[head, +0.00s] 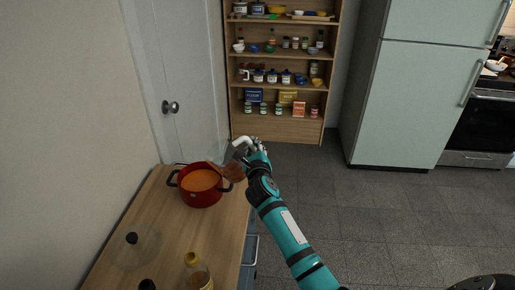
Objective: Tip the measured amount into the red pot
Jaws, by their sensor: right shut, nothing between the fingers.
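The red pot (200,199) stands on the wooden counter and holds an orange-brown content. It has dark side handles. My right gripper (243,150) is beyond the pot and to its right, near the counter's far right corner. It is shut with nothing held. A brown rounded thing (233,172) shows at the pot's right rim, just below the gripper. I cannot tell what it is or whether it touches the pot. No measured amount can be made out. My left gripper is out of view.
A clear container with a black knob (132,238) and a yellow-capped bottle (192,260) stand on the counter's near part. A stocked shelf (279,128), a pale green fridge (405,110) and an oven (484,125) stand beyond.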

